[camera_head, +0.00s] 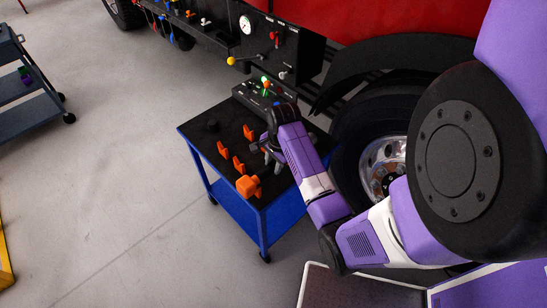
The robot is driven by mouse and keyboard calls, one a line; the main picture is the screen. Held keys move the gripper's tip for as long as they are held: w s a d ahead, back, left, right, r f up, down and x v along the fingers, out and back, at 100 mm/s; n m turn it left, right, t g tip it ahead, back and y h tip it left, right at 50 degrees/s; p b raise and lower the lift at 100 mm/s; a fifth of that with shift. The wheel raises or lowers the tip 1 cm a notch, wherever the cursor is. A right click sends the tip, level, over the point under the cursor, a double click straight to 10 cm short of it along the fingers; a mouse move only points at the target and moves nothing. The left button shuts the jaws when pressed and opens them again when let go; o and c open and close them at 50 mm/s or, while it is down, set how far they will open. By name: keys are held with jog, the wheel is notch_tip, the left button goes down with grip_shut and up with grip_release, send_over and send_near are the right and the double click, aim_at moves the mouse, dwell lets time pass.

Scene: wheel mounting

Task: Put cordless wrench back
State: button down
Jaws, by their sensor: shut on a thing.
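The cordless wrench (248,186) shows as a chunky orange block with a darker part reaching toward my gripper, over the front corner of the blue cart (224,190). My gripper (266,158) is at the end of the purple and white arm, low over the cart's black top. It is shut on the wrench. The jaws and the wrench's dark part are small and partly hidden by the wrist, and I cannot tell whether the wrench touches the top. Several upright orange holders (239,163) stand on the black top to the left of my gripper.
A dark box with a green-topped part (265,90) sits at the cart's back edge. The red truck with its wheel (385,165) is close on the right. A control panel (262,45) is behind. The floor left of the cart is clear.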

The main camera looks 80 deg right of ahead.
jog(key=shift+f, duration=0.35)
jog(key=c, duration=1.1)
grip_release()
jog(key=shift+o, duration=0.2)
jog(key=shift+f, duration=0.1)
jog(key=shift+f+b, duration=0.35)
jog(key=shift+b, duration=0.4)
jog(key=r, duration=0.5)
jog(key=s+r, duration=0.1)
jog(key=r, duration=0.2)
jog(key=shift+r, duration=0.15)
jog(key=shift+w, duration=0.1)
